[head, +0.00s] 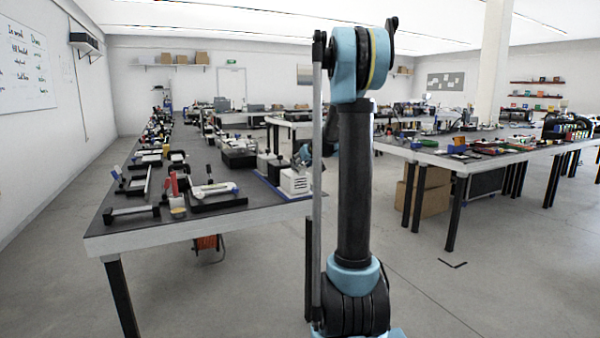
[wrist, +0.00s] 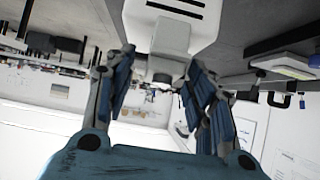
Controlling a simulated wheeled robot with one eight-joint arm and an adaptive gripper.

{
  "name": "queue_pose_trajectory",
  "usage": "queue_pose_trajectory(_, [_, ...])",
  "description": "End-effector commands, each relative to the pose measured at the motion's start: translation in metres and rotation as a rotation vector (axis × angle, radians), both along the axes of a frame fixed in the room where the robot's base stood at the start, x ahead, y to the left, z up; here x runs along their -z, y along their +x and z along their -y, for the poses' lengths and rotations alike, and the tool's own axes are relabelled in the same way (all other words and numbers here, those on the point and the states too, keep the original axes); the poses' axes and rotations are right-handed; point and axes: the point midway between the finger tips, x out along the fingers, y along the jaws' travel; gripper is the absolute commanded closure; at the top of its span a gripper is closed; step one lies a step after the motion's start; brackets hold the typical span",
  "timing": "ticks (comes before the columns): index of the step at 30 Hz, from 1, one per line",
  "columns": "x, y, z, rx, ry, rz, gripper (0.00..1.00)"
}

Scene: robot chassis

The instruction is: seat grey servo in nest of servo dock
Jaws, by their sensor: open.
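In the wrist view, which looks upside down, my gripper (wrist: 160,64) is open, with one blue-grey finger on each side. A pale grey block with a dark end (wrist: 169,40) lies between or just beyond the fingertips; I cannot tell whether they touch it. It joins a white housing with dark slots (wrist: 180,13). I cannot tell for certain which of these is the grey servo or the servo dock. In the head view a white slotted box (head: 295,183) stands at the bench's right corner, partly beside my arm. The nest cannot be made out.
The long grey bench (head: 240,211) carries clamps and fixtures along its left side. A second bench (head: 440,160) is at the right, with open floor between.

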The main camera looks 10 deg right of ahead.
Motion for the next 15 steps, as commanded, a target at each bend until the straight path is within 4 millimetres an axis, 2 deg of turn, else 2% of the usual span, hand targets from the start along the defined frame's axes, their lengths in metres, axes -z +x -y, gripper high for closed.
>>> queue_pose_trajectory(5, [-0.0001, -0.0001, 0.0000, 0.000, 0.000, 0.000, 0.50])
queue_pose_trajectory(11, [-0.0001, -0.0001, 0.0001, 0.000, 0.000, 0.000, 0.95])
queue_pose_trajectory(12, [-0.0001, -0.0001, 0.0001, 0.000, 0.000, 0.000, 1.00])
queue_pose_trajectory(15, [-0.0003, -0.0002, 0.0002, 0.000, 0.000, 0.000, 1.00])
